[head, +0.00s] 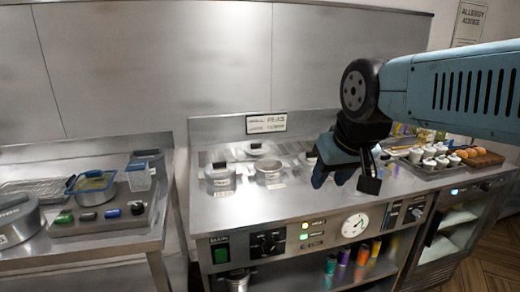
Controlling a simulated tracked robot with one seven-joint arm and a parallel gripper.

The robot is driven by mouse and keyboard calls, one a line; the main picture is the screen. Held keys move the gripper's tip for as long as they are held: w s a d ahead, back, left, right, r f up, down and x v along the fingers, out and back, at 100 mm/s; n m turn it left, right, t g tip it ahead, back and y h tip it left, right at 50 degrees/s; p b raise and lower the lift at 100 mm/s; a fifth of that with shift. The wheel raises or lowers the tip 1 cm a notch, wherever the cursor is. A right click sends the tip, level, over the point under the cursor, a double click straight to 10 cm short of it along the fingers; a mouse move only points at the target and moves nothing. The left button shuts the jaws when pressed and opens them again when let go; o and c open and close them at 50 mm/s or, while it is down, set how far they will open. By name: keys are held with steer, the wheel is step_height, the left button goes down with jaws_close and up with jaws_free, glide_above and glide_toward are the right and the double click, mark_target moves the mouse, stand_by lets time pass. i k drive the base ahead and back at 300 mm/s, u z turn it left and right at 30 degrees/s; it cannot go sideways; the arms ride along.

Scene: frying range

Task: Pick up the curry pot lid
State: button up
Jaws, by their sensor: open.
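Small steel pots stand on the steel counter of the range in the head view. The left pot (220,177) looks covered, with a dark handle on top. The middle pot (270,172) has a pale label on its front. A round light lid-like piece (257,150) with a dark knob lies behind them. A further pot (307,160) is partly hidden by my gripper. The labels are too small to read, so I cannot tell which lid is the curry one. My gripper (346,182) is open and empty, pointing down over the counter, right of the pots.
A left bench holds a blue-rimmed container (91,187), a clear tub (139,176) and a large round pan (18,219). A tray of small white cups (430,165) and food stands at the right. The front counter (270,208) is clear. A dial (355,225) sits on the front panel.

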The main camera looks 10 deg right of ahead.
mark_target(252, 148)
steer(key=z, duration=0.3)
steer(key=i, duration=0.95)
steer(key=u, duration=0.4)
